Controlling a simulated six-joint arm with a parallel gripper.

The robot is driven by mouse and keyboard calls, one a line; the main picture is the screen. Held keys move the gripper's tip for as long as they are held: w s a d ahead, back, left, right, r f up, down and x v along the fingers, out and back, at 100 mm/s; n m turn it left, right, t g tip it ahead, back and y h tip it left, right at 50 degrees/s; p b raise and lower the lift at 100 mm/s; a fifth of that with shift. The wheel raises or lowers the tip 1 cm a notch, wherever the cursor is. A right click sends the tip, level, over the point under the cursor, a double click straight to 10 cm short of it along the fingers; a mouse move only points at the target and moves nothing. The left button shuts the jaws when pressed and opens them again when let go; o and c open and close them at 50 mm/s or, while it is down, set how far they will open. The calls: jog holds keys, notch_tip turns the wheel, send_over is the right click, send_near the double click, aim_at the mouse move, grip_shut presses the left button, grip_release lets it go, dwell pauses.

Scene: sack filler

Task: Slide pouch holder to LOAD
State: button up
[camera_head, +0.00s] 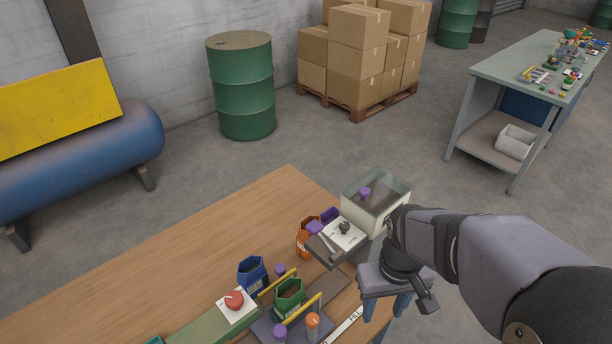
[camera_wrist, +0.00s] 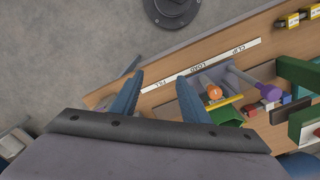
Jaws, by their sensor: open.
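The pouch holder is a grey plate (camera_head: 262,331) with yellow rails (camera_head: 302,311), a purple-topped post (camera_head: 280,332) and an orange-topped post (camera_head: 312,320). A green pouch (camera_head: 290,293) stands open between the rails. In the wrist view the holder (camera_wrist: 206,78) sits beside a white label strip (camera_wrist: 215,58) reading FILL, LOAD, CLIP, near LOAD and CLIP; its exact alignment is unclear. My gripper (camera_head: 387,300) has blue fingers, open and empty. In the wrist view my gripper (camera_wrist: 160,76) has its fingertips on either side of the FILL label, apart from the holder.
A clear-walled hopper (camera_head: 376,196) and a white panel with a black knob (camera_head: 344,228) stand at the table's right. Orange and purple pouches sit beside them. A blue pouch (camera_head: 252,272) and a red button (camera_head: 234,300) are left of the holder. The wooden tabletop (camera_head: 200,250) farther left is clear.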

jog(key=w+a+r+n+h+p, duration=0.1)
jog(key=w+a+r+n, duration=0.6)
jog(key=w+a, duration=0.2)
jog(key=w+a+r+n+p, duration=0.1)
jog(key=w+a+r+n, duration=0.6)
jog(key=w+a, duration=0.25)
jog(key=d+f, duration=0.1)
jog(key=f+p, duration=0.1)
jog(key=f, duration=0.1)
jog(key=s+d+f, duration=0.1)
jog(key=shift+d+f+p, duration=0.2)
jog(key=shift+d+p, duration=0.15)
notch_tip(320, 180, up, 9)
jog(key=p, duration=0.3)
jog(key=shift+a+r, duration=0.15)
jog(key=shift+a, duration=0.25)
jog(key=shift+s, duration=0.1)
dwell(0.4)
